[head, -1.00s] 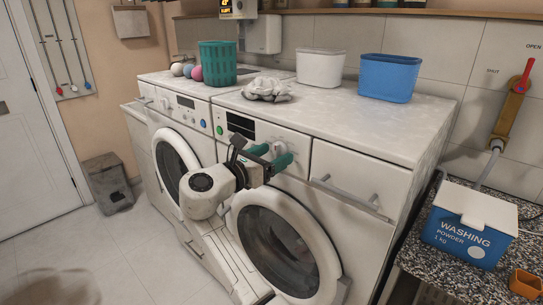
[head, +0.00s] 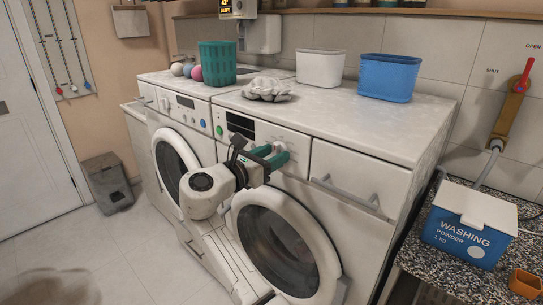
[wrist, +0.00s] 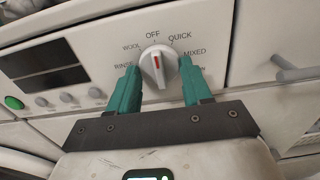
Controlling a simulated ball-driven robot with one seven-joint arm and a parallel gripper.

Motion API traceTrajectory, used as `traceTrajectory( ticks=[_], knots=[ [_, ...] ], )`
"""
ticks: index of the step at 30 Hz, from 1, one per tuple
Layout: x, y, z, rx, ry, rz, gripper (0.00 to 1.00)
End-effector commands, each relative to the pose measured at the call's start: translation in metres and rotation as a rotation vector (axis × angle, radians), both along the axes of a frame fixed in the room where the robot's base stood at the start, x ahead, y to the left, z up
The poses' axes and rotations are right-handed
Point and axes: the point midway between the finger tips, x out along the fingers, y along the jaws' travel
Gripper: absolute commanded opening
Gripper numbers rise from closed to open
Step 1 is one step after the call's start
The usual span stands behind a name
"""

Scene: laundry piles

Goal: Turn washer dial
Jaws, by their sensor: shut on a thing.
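The washer dial (wrist: 158,66) is a white knob on the right-hand washer's panel. Its red mark points up, close to the OFF label. Labels WOOL, OFF, QUICK and MIXED ring it, and others are partly hidden by the fingers. My gripper (wrist: 160,78) has its two green fingers on either side of the knob and is shut on it. In the head view my gripper (head: 272,155) reaches the panel of the washer (head: 345,225), with the dial (head: 279,147) partly hidden between its fingertips.
A dark display (wrist: 50,65) and a green button (wrist: 14,102) lie left of the dial. A drawer with a handle (head: 345,193) is to the right. Gloves (head: 268,89), a white tub (head: 320,68) and a blue tub (head: 388,78) stand on top.

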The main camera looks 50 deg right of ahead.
Motion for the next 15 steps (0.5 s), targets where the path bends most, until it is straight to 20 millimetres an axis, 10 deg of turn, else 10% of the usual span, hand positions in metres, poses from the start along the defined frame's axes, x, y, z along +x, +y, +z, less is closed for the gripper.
traceTrajectory(
  ticks=[15],
  knots=[
    [0.0010, 0.0003, 0.0000, 0.010, -0.305, 0.002, 0.19]
  ],
)
